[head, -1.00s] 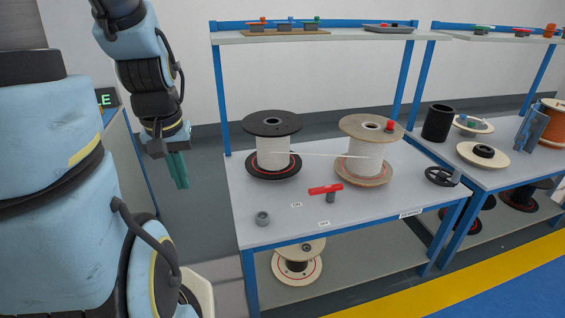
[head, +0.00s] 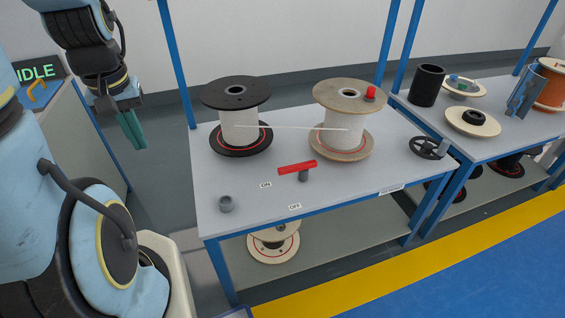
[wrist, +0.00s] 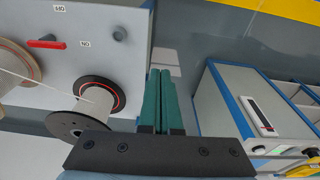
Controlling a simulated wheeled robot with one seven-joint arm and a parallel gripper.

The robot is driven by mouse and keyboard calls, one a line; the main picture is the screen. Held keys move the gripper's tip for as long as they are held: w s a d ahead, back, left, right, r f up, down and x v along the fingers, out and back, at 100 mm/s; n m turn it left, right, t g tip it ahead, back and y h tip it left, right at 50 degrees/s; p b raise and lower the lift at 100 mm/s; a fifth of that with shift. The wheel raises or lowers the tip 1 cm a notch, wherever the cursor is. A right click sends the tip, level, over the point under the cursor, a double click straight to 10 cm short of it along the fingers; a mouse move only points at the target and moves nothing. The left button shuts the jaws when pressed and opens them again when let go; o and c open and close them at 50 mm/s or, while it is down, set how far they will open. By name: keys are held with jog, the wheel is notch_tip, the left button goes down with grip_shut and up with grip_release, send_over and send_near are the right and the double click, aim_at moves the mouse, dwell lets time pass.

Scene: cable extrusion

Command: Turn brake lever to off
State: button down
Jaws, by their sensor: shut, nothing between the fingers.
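In the wrist view the lever (wrist: 47,44) shows at the upper left, near both labels. My gripper (head: 133,130) hangs in the air left of the table, well away from the lever. Its green fingers (wrist: 160,100) are together and hold nothing.
A black-flanged spool (head: 238,127) and a tan-flanged spool (head: 338,140) stand behind the lever with a white cable between them. A black handwheel (head: 428,148) is at the right. A cabinet with an IDLE display (head: 38,72) stands left.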

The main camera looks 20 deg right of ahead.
jog(key=w+d+f+b, duration=0.2)
jog(key=w+d+f, duration=0.2)
jog(key=d, duration=0.4)
jog(key=w+d+f+b, duration=0.3)
jog(key=w+d+f, duration=0.2)
jog(key=d, duration=0.2)
jog(key=d+f+t+b, duration=0.1)
jog(key=d+f, duration=0.3)
jog(key=d, duration=0.6)
jog(key=d+f+t+b, duration=0.1)
jog(key=d+f, duration=0.3)
jog(key=d, duration=0.6)
jog(key=shift+d+f+b, duration=0.3)
jog(key=shift+d+b, duration=0.05)
jog(key=shift+b, duration=0.35)
jog(key=shift+s, duration=0.1)
jog(key=p+x, duration=0.1)
jog(key=x, duration=0.8)
jog(key=shift+w+f, duration=0.2)
jog(key=shift+f, duration=0.1)
jog(key=shift+s+p, duration=0.5)
jog(key=shift+s, duration=0.7)
jog(key=shift+s+a+f, duration=0.1)
jog(key=shift+s+a, duration=0.1)
jog(key=shift+s, duration=0.55)
